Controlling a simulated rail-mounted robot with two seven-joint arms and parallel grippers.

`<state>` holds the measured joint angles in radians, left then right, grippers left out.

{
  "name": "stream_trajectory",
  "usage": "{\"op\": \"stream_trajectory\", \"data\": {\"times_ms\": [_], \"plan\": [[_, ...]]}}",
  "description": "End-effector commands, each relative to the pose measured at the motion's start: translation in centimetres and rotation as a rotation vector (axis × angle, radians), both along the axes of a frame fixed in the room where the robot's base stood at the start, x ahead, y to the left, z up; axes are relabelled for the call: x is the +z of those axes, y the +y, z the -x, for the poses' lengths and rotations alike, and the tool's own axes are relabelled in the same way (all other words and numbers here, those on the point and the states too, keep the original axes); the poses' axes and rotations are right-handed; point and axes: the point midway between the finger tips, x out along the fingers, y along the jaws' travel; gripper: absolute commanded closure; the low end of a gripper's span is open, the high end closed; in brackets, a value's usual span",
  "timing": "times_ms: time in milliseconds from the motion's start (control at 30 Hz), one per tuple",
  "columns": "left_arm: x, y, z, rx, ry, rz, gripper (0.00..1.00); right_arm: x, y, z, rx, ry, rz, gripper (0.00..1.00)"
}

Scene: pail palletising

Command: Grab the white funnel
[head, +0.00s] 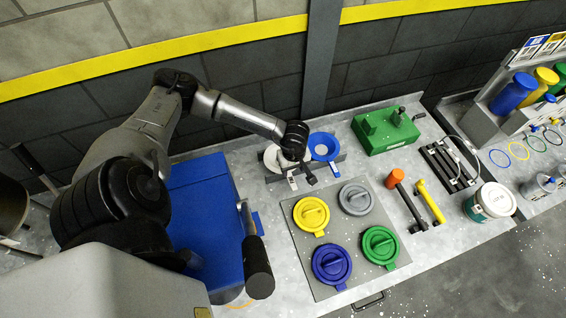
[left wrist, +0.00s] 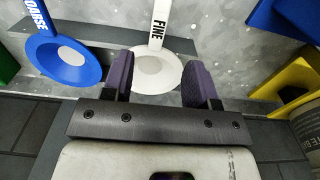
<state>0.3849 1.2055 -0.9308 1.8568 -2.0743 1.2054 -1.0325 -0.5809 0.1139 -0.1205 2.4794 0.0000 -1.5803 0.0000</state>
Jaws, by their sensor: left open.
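The white funnel (left wrist: 157,86), with a tab marked FINE, sits in a dark rack (left wrist: 112,55) in the left wrist view. In the head view the white funnel (head: 271,157) is partly hidden by my left wrist. My left gripper (left wrist: 159,72) is open, with one purple finger on each side of the funnel's bowl. Whether the fingers touch it cannot be told. In the head view my left gripper (head: 304,169) is over the rack, its jaws hard to make out. My right gripper is not in view.
A blue funnel (head: 325,146) marked COARSE is close beside the white one. A green box (head: 384,131) stands to the right. A plate (head: 345,232) with yellow, grey, blue and green lids lies in front. A blue box (head: 205,215) stands to the left. The wall is behind.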

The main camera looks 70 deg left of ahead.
Motion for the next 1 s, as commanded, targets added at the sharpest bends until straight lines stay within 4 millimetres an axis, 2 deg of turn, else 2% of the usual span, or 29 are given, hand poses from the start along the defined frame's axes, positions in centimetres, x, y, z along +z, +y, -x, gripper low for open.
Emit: {"op": "stream_trajectory", "data": {"times_ms": [100,233,567,833,1000], "plan": [[-2.1,-0.1,0.0,0.001,0.002,0.002,0.47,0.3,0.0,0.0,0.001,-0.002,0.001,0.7],[-4.0,0.0,0.0,0.002,0.002,0.002,0.47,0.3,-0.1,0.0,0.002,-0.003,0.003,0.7],[-6.0,0.1,0.0,0.0,0.001,0.0,0.47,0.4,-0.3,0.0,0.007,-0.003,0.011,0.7],[-9.4,0.4,-0.1,0.001,0.002,0.001,0.47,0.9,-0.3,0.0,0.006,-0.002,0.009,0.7],[-10.7,0.4,-0.1,0.0,0.0,0.001,0.47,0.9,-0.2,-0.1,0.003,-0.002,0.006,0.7]]}}
